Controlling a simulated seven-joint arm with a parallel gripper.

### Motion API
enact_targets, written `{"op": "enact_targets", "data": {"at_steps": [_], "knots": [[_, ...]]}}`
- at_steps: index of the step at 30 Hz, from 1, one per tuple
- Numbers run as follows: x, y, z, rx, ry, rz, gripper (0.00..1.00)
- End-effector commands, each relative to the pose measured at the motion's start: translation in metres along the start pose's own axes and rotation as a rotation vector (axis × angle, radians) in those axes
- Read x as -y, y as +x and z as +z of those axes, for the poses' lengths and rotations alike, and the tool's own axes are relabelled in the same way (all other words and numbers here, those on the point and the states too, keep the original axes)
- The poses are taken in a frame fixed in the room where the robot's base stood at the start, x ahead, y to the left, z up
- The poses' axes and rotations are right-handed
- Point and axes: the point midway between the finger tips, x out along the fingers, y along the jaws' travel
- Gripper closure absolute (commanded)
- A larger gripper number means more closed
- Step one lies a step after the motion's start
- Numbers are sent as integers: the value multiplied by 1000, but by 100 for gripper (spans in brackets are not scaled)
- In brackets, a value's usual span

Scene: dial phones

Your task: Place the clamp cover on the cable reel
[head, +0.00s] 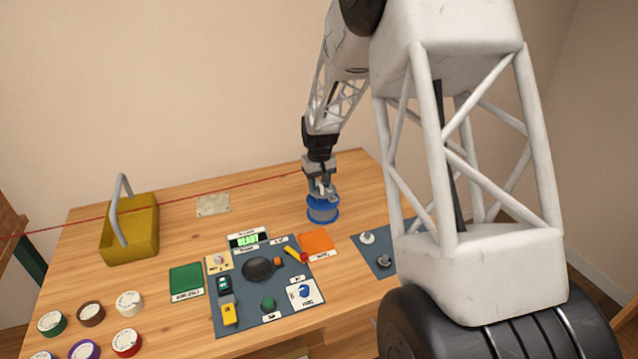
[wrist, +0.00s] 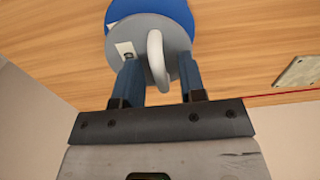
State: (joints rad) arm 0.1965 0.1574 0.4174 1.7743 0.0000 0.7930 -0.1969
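The cable reel (head: 322,215) is a blue-flanged drum standing on the far right part of the table, right below my gripper (head: 320,194). In the wrist view, the blue flange of the reel (wrist: 182,12) shows behind a round grey clamp cover (wrist: 135,28) with a white loop handle (wrist: 156,58) and a small pale label. The cover lies over the reel, a little off-centre in this view; whether it is fully seated I cannot tell. My gripper (wrist: 160,75) has its blue fingers apart on both sides of the handle, with visible gaps.
A yellow basket (head: 143,235) with a grey handle stands at the back left. A dark panel mat (head: 235,318) with several parts lies in the middle. Several coloured rolls (head: 91,314) lie at front left. A flat pale plate (head: 213,204) lies at the back; a red cable crosses above.

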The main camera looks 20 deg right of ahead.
Motion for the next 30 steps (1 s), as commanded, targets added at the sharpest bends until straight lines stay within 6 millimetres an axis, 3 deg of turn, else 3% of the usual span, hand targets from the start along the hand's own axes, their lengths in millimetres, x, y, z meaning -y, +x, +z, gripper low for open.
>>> {"op": "enact_targets", "data": {"at_steps": [8, 24, 30], "knots": [[0, -19, 0, -2, 0, 0, 63], [0, -102, 0, -2, 0, 0, 63], [0, -124, 0, -2, 0, 1, 63]]}}
